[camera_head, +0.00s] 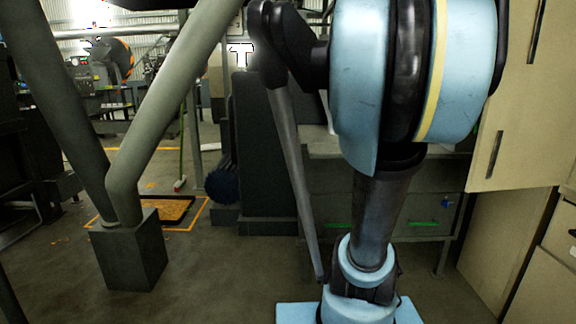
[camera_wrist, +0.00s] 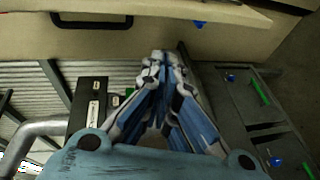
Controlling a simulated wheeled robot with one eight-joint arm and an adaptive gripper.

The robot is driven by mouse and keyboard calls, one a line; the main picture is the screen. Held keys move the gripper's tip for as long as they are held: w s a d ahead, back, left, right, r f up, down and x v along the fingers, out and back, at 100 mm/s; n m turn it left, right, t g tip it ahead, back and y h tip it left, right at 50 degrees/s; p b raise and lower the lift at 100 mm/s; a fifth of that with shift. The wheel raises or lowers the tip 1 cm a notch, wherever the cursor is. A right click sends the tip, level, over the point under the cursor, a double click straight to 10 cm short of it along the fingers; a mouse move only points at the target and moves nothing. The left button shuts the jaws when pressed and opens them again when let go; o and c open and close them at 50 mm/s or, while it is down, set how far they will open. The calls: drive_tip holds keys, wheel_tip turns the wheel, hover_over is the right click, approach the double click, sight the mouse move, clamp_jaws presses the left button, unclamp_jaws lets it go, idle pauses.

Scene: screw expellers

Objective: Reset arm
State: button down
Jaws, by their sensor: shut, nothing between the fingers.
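My gripper (camera_wrist: 158,62) shows in the wrist view, pointing away from the camera. Its blue and white fingers come together at the tips, shut with nothing between them. In the head view my blue and black arm stands upright at the right of centre; the gripper itself does not show there. The wrist view is turned, with a beige cabinet (camera_wrist: 200,32) across its top.
In the head view, thick grey-green pipes (camera_head: 165,105) rise from a dark block (camera_head: 130,250) at left. A grey workbench (camera_head: 425,205) with green-handled drawers stands behind my arm. Tall beige cabinets (camera_head: 530,110) stand at right. Bare floor (camera_head: 215,285) lies between block and arm.

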drive_tip(key=s+a+f+m+g+y, duration=0.1)
drive_tip(key=s+a+f+y, duration=0.25)
drive_tip(key=a+f, duration=0.5)
drive_tip(key=s+a+f+m+y, duration=0.1)
drive_tip(key=s+a+f+y, duration=0.4)
drive_tip(key=f, duration=0.7)
drive_tip(key=s+a+f+y, duration=0.3)
drive_tip(key=a+f, duration=0.4)
drive_tip(key=a, duration=0.2)
drive_tip(key=s+a+f+g+y, duration=0.1)
drive_tip(key=s+a+f+y, duration=0.2)
drive_tip(key=a+f, duration=0.3)
drive_tip(key=a, duration=0.3)
drive_tip(key=shift+s+a+f+y, duration=0.15)
drive_tip(key=shift+a+f+y, duration=0.05)
drive_tip(key=shift+f+y, duration=0.15)
